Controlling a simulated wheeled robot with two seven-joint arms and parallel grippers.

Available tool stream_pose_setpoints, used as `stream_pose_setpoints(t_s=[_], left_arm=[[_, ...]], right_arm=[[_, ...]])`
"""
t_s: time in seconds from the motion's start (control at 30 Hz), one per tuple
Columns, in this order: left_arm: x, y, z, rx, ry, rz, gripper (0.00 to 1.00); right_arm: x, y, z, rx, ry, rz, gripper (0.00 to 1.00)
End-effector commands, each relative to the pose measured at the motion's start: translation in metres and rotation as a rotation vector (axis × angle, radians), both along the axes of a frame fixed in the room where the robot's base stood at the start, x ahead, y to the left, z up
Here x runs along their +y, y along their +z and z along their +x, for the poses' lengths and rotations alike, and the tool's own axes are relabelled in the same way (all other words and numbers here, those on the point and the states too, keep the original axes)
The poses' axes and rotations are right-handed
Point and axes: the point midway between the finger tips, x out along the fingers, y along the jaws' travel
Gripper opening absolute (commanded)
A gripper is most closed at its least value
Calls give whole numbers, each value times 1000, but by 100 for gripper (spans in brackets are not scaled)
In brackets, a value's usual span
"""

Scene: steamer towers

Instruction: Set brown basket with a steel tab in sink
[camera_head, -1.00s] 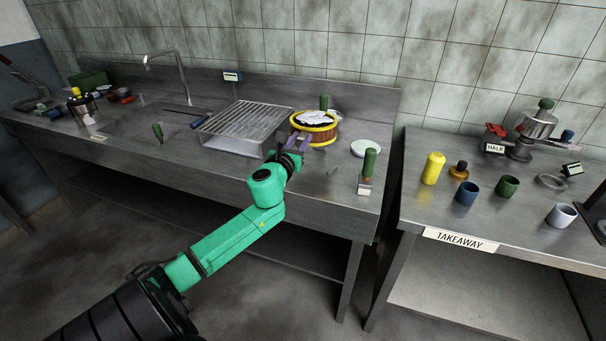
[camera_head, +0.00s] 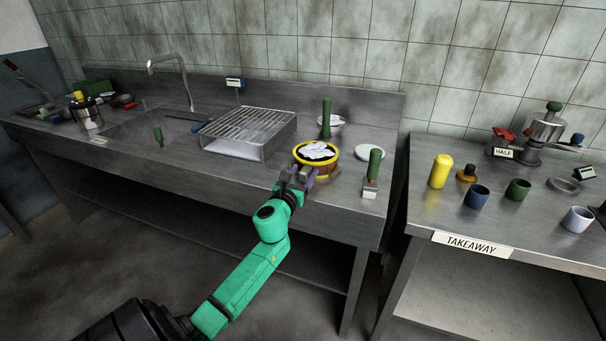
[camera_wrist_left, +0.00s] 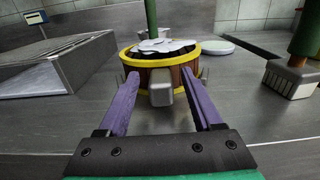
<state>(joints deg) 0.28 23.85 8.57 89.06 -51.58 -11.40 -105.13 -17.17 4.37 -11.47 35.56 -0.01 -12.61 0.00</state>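The brown basket (camera_head: 316,168) with yellow rims and white contents is at the front part of the counter, right of the wire rack. In the left wrist view the basket (camera_wrist_left: 185,78) faces me, with its steel tab (camera_wrist_left: 161,89) pointing toward me. My left gripper (camera_head: 308,176) is in front of it. Its purple fingers (camera_wrist_left: 161,76) are apart, one on each side of the tab, with gaps beside it; their tips are close to the basket wall, contact unclear. The sink (camera_head: 135,127) is a sunken basin at the left, below the faucet. My right gripper is not in view.
The wire rack (camera_head: 248,130) stands between basket and sink. A green bottle (camera_head: 326,116) rises behind the basket. A white plate (camera_head: 369,152) and a green-handled brush (camera_head: 374,165) are on the right. The faucet (camera_head: 184,80) overhangs the sink, where a green handle (camera_head: 158,136) sticks up.

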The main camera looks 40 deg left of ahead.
Motion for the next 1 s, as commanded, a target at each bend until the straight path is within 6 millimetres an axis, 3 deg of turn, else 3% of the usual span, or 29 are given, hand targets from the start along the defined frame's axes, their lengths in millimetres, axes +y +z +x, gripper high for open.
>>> stream_pose_setpoints(t_s=[0.17, 0.27, 0.47, 0.73, 0.83, 1.0], left_arm=[[0, -5, 0, -2, 0, -3, 67], [-4, -4, -10, 1, -1, 2, 67], [-15, -5, -50, 3, -1, 2, 67], [-38, -5, -117, 2, 1, -1, 67], [-43, -5, -132, 0, 1, -2, 67], [-46, -2, -139, -2, 1, 1, 67]], right_arm=[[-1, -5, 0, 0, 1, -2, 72], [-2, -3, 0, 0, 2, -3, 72], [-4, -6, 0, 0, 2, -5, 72], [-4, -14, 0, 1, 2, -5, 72], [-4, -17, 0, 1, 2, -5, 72], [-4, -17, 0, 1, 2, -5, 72]])
